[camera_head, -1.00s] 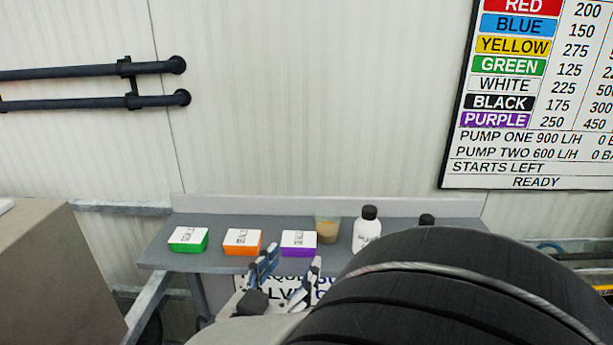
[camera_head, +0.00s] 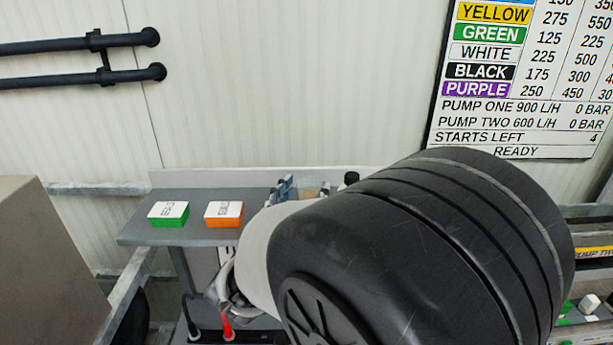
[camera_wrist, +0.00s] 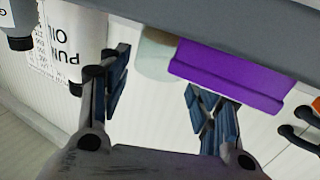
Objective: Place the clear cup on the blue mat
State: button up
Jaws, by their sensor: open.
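The clear cup (camera_head: 311,187), with tan contents, stands on the grey shelf, mostly hidden behind my arm in the head view. In the wrist view the cup (camera_wrist: 156,55) appears tilted by the camera angle, beside the purple box (camera_wrist: 228,75). My gripper (camera_wrist: 158,82) is open, its blue-padded fingers spread on either side of the cup's line with nothing between them. In the head view part of my gripper (camera_head: 285,188) shows just left of the cup. I cannot tell whether a finger touches the cup or the box. No blue mat is visible.
The grey shelf (camera_head: 150,231) holds a green box (camera_head: 168,213) and an orange box (camera_head: 223,213), left of my arm. A white bottle (camera_wrist: 85,35) stands close to my left finger in the wrist view. Pipes (camera_head: 80,44) and a chart (camera_head: 490,80) are on the wall.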

aim_at(310, 184)
jog(key=x, duration=0.3)
jog(key=shift+w+d+b, duration=0.2)
jog(key=shift+w+b, duration=0.1)
jog(key=shift+w, duration=0.05)
jog(key=c, duration=1)
jog(key=shift+r, duration=0.1)
